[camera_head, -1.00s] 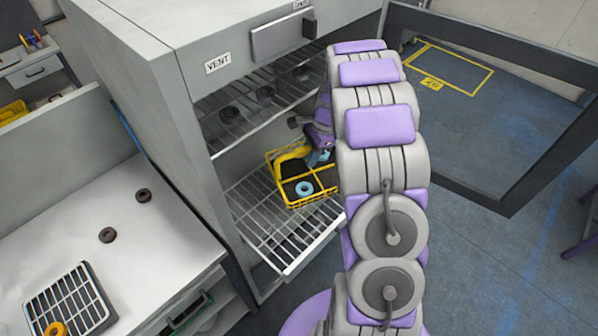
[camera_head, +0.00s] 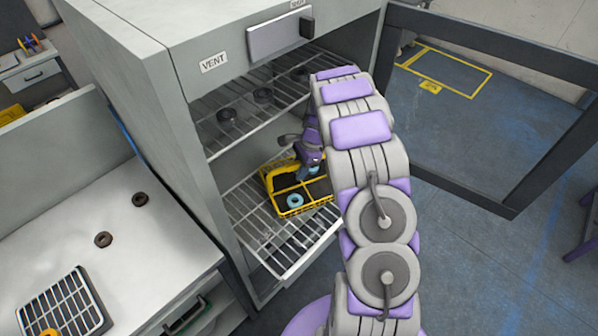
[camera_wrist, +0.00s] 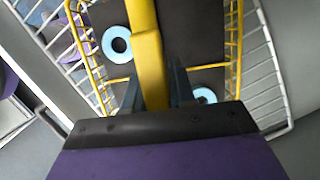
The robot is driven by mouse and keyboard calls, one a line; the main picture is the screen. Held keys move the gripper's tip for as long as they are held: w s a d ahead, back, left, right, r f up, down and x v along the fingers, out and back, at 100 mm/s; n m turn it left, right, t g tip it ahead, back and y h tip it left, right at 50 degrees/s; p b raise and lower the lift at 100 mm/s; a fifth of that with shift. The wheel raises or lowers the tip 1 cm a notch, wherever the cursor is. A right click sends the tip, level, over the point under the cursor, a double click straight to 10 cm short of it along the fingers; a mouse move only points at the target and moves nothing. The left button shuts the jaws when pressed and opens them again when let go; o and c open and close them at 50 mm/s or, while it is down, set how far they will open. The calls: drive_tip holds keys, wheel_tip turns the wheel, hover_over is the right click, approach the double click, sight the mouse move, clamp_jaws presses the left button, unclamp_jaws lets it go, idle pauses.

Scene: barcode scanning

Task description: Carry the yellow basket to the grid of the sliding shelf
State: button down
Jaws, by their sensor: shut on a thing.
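The yellow basket (camera_head: 290,205) is at the lower wire grid of the sliding shelf (camera_head: 262,222), inside the open cabinet, toward its right side. It holds a light blue ring (camera_head: 294,200) and has a dark floor. In the wrist view the basket (camera_wrist: 236,45) shows two light blue rings, one of them (camera_wrist: 117,45) at the upper left. My gripper (camera_wrist: 160,95) is shut on the basket's yellow handle (camera_wrist: 147,50). I cannot tell whether the basket rests on the grid or hangs just above it. My arm hides its right part in the head view.
An upper wire rack (camera_head: 245,115) with several dark rings is above the basket. The cabinet's open door frame (camera_head: 500,120) stands at the right. A white counter (camera_head: 150,255) at the left holds two dark rings and a black grid tray (camera_head: 62,305).

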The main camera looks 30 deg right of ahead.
drive_tip(key=shift+w+f, duration=0.1)
drive_tip(key=shift+f, duration=0.45)
drive_tip(key=c, duration=0.9)
unclamp_jaws()
drive_tip(key=shift+c, duration=0.2)
drive_tip(key=shift+p+v, duration=0.35)
drive_tip(key=shift+v, duration=3.35)
